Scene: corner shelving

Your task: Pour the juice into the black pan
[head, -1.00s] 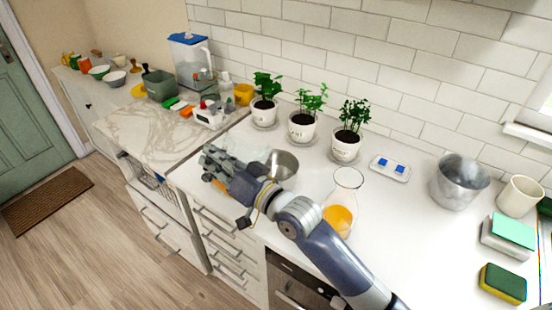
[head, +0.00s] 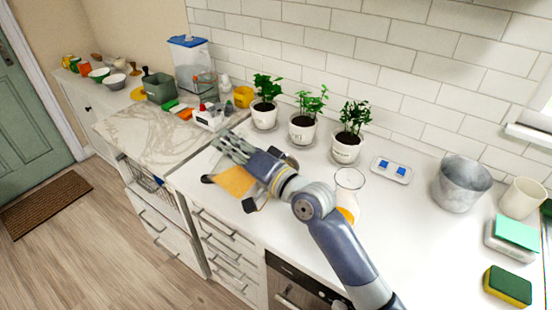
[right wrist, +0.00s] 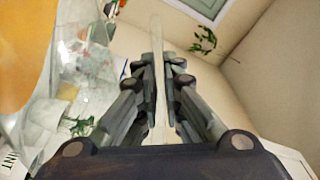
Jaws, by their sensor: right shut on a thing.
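A clear glass carafe (head: 349,181) stands on the white counter, with orange juice (head: 347,215) low in it, partly behind my right arm. My right gripper (head: 232,150) reaches over the counter to the left of the carafe, apart from it. In the right wrist view its fingers (right wrist: 160,90) are shut on a thin, pale, see-through thing (right wrist: 157,45); I cannot tell what it is. An orange patch (head: 235,181) shows below the gripper, and orange also fills the upper left of the wrist view (right wrist: 18,45). I cannot make out a black pan. My left gripper is not in view.
Several potted plants (head: 303,130) stand along the tiled wall. A metal pot (head: 461,185), a white mug (head: 522,198) and sponges (head: 507,286) are on the right. A marble-topped counter (head: 160,130) with containers is on the left. The counter front right of the carafe is clear.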

